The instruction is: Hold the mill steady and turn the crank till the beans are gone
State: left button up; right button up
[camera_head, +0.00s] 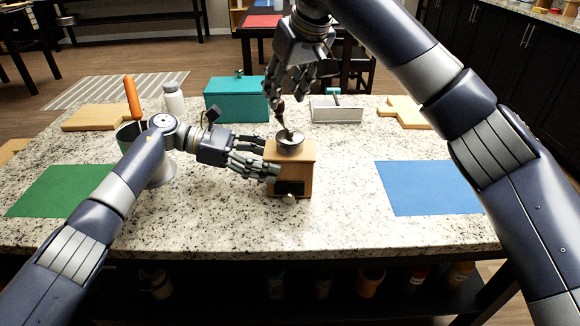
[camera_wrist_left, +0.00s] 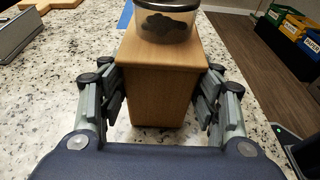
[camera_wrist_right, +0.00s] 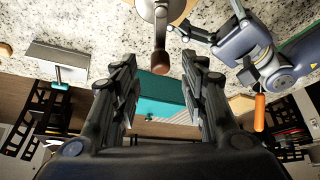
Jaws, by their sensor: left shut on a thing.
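The wooden mill (camera_head: 303,165) stands upright on the speckled counter, also showing in the left wrist view (camera_wrist_left: 160,75). Its clear hopper (camera_wrist_left: 185,25) has dark beans (camera_wrist_left: 163,24) in it. My left gripper (camera_head: 262,167) is shut on the mill's body, one finger on each side. The crank (camera_wrist_right: 159,28) sits on the mill's top, with a brown knob (camera_wrist_right: 161,63) at its end. My right gripper (camera_head: 284,94) is above the mill, fingers open and apart, with the knob near the gap between its fingertips. Whether a finger touches the knob is unclear.
A teal box (camera_head: 237,101) and a grey tray (camera_head: 336,111) stand behind the mill. A green mat (camera_head: 58,190) lies left, a blue mat (camera_head: 428,187) right. A white bottle (camera_head: 174,98) and cutting boards (camera_head: 97,118) are at the back. Counter in front is clear.

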aim_at(281, 102)
jog(key=shift+x, duration=2.65)
jog(key=c, duration=0.7)
